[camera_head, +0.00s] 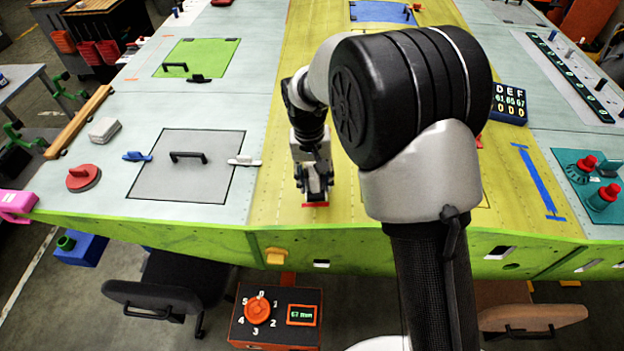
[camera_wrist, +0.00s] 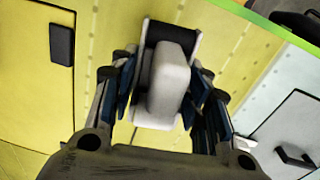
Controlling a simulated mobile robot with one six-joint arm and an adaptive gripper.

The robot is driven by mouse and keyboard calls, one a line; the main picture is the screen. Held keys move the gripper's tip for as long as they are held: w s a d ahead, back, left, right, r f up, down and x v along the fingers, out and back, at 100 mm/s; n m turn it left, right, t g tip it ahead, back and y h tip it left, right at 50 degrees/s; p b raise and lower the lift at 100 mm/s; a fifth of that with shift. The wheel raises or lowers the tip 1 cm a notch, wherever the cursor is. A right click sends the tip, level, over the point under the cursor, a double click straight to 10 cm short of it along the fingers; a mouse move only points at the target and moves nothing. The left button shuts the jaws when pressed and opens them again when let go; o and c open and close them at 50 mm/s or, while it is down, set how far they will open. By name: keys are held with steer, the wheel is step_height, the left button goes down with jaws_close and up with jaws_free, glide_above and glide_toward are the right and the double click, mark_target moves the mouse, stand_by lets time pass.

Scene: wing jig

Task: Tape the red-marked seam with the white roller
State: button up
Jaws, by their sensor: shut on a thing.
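My gripper (camera_head: 314,186) is over the front part of the yellow wing strip, near the wing's front edge. In the wrist view it is shut on the white roller (camera_wrist: 168,83), a white block with a dark end, held between the two fingers. A short red mark (camera_head: 315,204) shows on the yellow skin right at the gripper's tip. Whether the roller touches the skin cannot be told. The rest of the red-marked seam is not clear; my arm covers much of the yellow strip.
A grey hatch (camera_head: 190,185) with a black handle lies left of the gripper, with a white clamp (camera_head: 244,161) on its edge. A blue tape strip (camera_head: 538,182) lies at the right. An orange dial box (camera_head: 275,318) stands below the edge.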

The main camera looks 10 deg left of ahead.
steer(key=shift+s+r+p, duration=0.1)
steer(key=shift+r+p, duration=1.05)
steer(key=shift+r, duration=0.85)
